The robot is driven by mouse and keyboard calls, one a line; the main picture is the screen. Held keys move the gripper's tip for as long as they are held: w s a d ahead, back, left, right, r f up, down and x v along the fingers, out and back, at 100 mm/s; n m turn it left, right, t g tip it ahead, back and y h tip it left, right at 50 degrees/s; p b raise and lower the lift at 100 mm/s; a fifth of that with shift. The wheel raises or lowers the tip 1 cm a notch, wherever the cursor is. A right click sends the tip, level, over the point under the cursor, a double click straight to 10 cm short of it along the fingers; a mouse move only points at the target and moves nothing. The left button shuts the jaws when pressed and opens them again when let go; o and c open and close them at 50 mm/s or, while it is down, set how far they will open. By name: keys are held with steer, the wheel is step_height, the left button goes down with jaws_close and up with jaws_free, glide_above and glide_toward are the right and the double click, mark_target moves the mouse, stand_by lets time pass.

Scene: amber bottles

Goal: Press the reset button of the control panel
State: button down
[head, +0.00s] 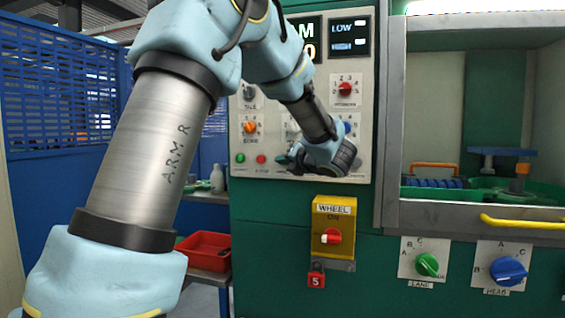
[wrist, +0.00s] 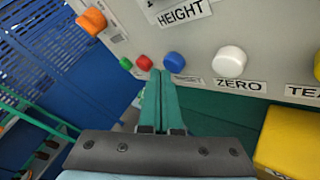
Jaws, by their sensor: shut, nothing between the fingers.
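The control panel (head: 362,100) is a light grey board on the green machine. In the wrist view its lower edge carries a green button (wrist: 126,63), a red button (wrist: 143,62), a blue button (wrist: 174,62) and a white button (wrist: 229,61) labelled ZERO. The small label by the blue button is too blurred to read, and no RESET word is legible. My gripper (wrist: 161,73) is shut and empty, its tips just below and between the red and blue buttons; contact cannot be told. In the head view my wrist hides part of the panel's lower row.
An orange knob (wrist: 91,21) sits up left on the panel. A yellow WHEEL switch box (head: 334,262) juts out below it, also at lower right in the wrist view (wrist: 290,140). A red bin (head: 203,250) stands left, near blue mesh fencing (head: 55,90).

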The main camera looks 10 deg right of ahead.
steer(key=shift+w+d, duration=0.2)
steer(key=shift+w, duration=0.2)
stand_by(0.3)
steer(key=shift+s+a+b, duration=0.1)
steer(key=shift+s+b, duration=0.05)
steer(key=shift+b, duration=0.2)
steer(key=shift+s+a+b, duration=0.3)
steer(key=shift+s+b, duration=0.2)
steer(key=shift+s, duration=0.15)
steer(key=s+a+b, duration=0.1)
steer(key=s, duration=0.1)
steer(key=s+a+b, duration=0.1)
steer(key=s+b, duration=0.1)
steer(key=shift+s+a, duration=0.2)
stand_by(0.6)
